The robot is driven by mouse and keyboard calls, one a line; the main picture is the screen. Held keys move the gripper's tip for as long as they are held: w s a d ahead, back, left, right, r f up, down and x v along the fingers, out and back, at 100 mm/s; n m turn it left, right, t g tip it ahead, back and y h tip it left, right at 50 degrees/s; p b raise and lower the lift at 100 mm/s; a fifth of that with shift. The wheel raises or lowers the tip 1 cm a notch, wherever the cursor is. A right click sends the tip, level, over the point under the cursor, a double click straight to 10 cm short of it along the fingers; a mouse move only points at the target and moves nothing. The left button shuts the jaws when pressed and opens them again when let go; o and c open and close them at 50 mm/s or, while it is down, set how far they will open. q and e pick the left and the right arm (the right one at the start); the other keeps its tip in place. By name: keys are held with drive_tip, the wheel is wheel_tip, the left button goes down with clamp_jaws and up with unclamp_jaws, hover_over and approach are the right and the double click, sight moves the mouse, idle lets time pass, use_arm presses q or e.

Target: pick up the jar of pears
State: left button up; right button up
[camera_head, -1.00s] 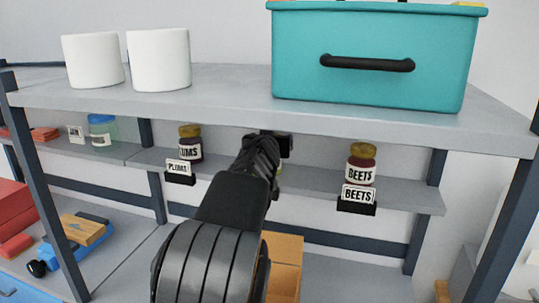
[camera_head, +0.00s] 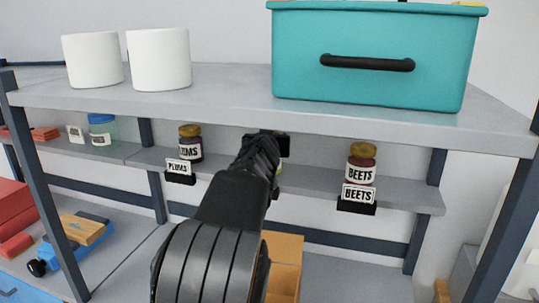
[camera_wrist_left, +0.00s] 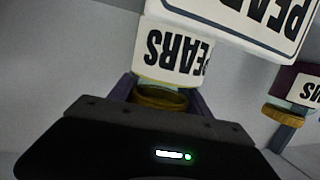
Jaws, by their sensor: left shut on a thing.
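The jar of pears shows upside down in the left wrist view, with a white PEARS label (camera_wrist_left: 172,55) and a gold lid (camera_wrist_left: 158,97). My left gripper (camera_wrist_left: 160,92) is shut on the jar, one finger on each side near the lid. In the head view my left arm comes up from the bottom centre, and the gripper (camera_head: 270,148) is at the middle shelf. It hides nearly all of the jar there. A PEARS card (camera_wrist_left: 245,20) shows close to the jar in the wrist view. My right gripper is not in view.
A plums jar (camera_head: 190,143) with its card (camera_head: 179,167) stands to the left, a beets jar (camera_head: 361,164) with its card (camera_head: 358,194) to the right. The upper shelf (camera_head: 225,95) overhangs them, carrying a teal box (camera_head: 370,75) and two white cylinders (camera_head: 160,60).

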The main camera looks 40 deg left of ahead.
use_arm(q)
drive_tip(key=shift+f, duration=0.1)
clamp_jaws()
drive_tip(key=shift+s, duration=0.1)
idle(0.3)
